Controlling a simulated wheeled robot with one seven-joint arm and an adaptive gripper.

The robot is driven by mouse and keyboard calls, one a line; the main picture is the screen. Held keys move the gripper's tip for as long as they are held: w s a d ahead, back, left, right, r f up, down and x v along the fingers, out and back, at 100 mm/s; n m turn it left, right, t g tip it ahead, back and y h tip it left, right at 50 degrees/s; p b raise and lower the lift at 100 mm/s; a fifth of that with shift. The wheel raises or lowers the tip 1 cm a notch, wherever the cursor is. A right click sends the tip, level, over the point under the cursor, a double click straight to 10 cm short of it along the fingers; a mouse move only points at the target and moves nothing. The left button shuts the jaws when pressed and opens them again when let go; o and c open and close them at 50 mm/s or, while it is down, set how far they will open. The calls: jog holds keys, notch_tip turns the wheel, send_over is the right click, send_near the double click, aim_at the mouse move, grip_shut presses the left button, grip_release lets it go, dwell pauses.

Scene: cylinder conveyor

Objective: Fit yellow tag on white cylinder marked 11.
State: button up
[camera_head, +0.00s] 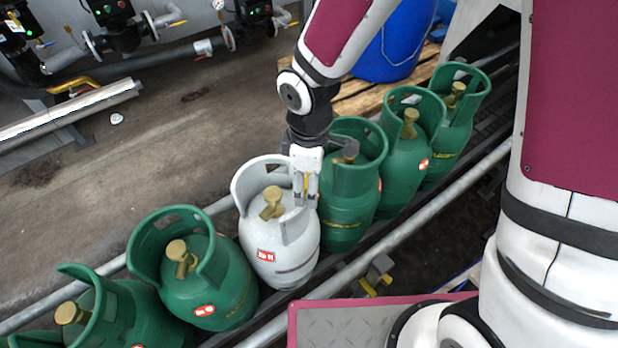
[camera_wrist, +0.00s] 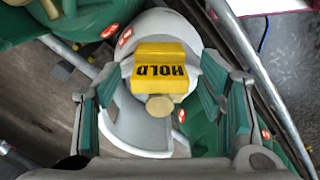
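The white cylinder (camera_head: 285,250) stands upright in the row, with a brass valve (camera_head: 272,203) inside its open collar. Its red-and-white label (camera_head: 266,255) is too small to read surely. My gripper (camera_head: 306,190) points down at the right side of the collar. Whether the tag touches the collar cannot be told.
Green cylinders stand close on both sides: one at the left (camera_head: 225,290) and one at the right (camera_head: 345,215), beside my gripper. A metal rail (camera_head: 400,235) runs along the row. A blue barrel (camera_head: 395,45) stands behind on wooden boards. The floor at the left is mostly clear.

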jog(key=shift+r, duration=0.1)
notch_tip(320, 180, up, 12)
dwell(0.6)
dwell(0.4)
jog(key=s+d+r+m+t+p, duration=0.3)
jog(key=s+d+r+m+t, duration=0.1)
jog(key=s+d+r+m, duration=1.1)
jog(key=shift+s+d+r+m+p, duration=0.35)
jog(key=shift+d+r+m, duration=0.25)
jog(key=shift+d, duration=1.1)
jog(key=shift+r, duration=0.1)
